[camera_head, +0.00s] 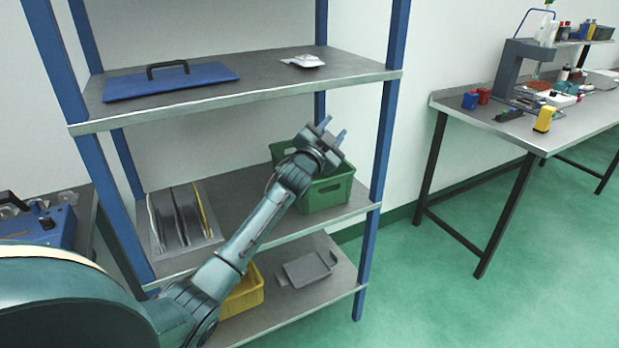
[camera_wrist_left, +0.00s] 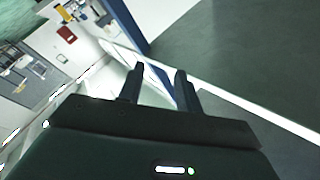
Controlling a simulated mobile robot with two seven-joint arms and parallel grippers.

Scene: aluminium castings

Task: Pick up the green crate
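The green crate (camera_head: 331,195) sits on the right end of the middle shelf in the head view. My left gripper (camera_head: 332,131) is in front of the crate's upper part and hides some of its rim and inside. The gripper's two fingers point up and to the right. In the left wrist view the fingers (camera_wrist_left: 160,82) stand apart with nothing between them. The crate cannot be made out in that view. My right gripper is not in view.
A blue case lid (camera_head: 205,78) and a small pale item (camera_head: 304,61) lie on the upper shelf (camera_head: 270,72). Upright folders (camera_head: 181,217) stand left on the middle shelf. A yellow crate (camera_head: 246,293) and grey tray (camera_head: 306,268) are below. A cluttered workbench (camera_head: 560,118) stands right.

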